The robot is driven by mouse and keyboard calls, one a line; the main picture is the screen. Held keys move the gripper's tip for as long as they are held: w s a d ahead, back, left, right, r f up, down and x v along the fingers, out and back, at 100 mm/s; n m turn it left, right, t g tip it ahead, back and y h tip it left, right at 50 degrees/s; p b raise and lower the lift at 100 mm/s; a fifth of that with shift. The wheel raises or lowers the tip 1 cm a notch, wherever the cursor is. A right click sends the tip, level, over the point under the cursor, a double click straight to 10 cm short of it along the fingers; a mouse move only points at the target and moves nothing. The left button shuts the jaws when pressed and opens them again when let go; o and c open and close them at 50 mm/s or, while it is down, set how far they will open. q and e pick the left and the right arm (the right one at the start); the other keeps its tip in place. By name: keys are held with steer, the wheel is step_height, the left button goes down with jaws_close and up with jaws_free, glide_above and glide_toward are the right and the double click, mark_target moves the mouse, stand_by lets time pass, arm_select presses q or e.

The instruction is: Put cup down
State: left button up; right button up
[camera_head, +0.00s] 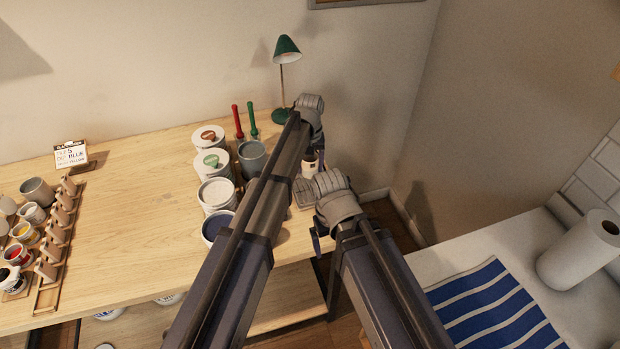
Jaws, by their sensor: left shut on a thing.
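A small cream cup (310,168) with a dark inside shows near the right end of the wooden table, partly hidden by my arms. My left gripper (318,156) is at the cup and shut on it. The cup looks upright, but I cannot tell whether its base touches the surface below. My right gripper (316,242) points down by the table's right edge, mostly hidden by its own wrist, and its jaws cannot be made out.
Several tubs (216,194), a grey pot (252,158) and red and green tools (238,121) stand left of my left arm. A green lamp (286,50) is behind. Small cups and a rack (58,232) are far left. A striped cloth (490,305) and paper roll (580,250) lie right.

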mark_target(310, 174)
arm_select(q)
steer(key=shift+f+b, duration=1.8)
steer(key=shift+b, duration=0.05)
steer(key=shift+f, duration=0.1)
steer(key=shift+f, duration=0.15)
steer(key=o, duration=1.1)
steer(key=shift+c, duration=0.2)
steer(key=o, duration=0.4)
steer(key=shift+c, duration=0.2)
step_height(310, 174, up, 13)
steer(key=p, duration=1.2)
steer(key=shift+f, duration=0.2)
